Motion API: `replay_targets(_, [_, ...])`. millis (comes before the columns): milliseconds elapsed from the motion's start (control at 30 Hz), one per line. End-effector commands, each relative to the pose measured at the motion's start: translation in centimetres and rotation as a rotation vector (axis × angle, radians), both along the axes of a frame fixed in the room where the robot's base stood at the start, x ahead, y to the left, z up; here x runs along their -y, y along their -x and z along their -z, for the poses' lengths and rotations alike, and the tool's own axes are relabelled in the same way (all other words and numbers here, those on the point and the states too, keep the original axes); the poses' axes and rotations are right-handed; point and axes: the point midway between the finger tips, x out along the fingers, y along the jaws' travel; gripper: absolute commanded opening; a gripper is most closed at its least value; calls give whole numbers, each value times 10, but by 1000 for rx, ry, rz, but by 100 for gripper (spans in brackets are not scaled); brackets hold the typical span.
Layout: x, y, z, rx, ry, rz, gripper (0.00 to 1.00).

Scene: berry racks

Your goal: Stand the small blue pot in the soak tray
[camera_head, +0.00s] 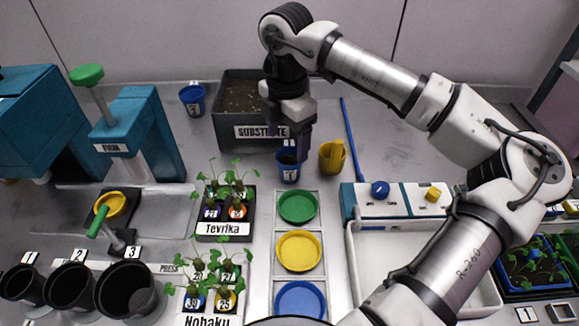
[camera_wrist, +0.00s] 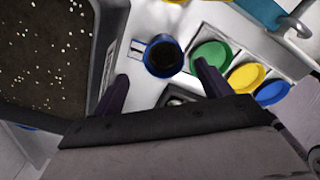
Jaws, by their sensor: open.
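A small blue pot (camera_head: 288,172) with a label reading 1 and dark filling stands upright beside the substrate bin. In the wrist view the same pot (camera_wrist: 148,68) shows its round dark mouth between and just beyond my fingertips. My gripper (camera_head: 293,146) is open above and behind the pot; whether a finger touches it, I cannot tell. In the wrist view my gripper (camera_wrist: 161,73) has its fingers spread. A second small blue pot (camera_head: 192,113) stands at the back left. A shallow white basin (camera_head: 361,272), apparently the soak tray, lies at the right, partly covered by my arm.
The substrate bin (camera_head: 262,132) is behind the gripper, with a yellow cup (camera_head: 333,156) to its right. Green (camera_head: 298,207), yellow (camera_head: 299,250) and blue (camera_head: 300,299) saucers line a rack in front. Seedling trays labelled Tevrika (camera_head: 223,229) and Nobaku stand left of it.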

Motion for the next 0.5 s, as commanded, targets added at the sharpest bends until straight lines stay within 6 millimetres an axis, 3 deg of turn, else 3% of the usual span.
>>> replay_targets(167, [1, 2, 11, -3, 0, 0, 77])
replay_targets(500, [2, 5, 53, -1, 0, 0, 77])
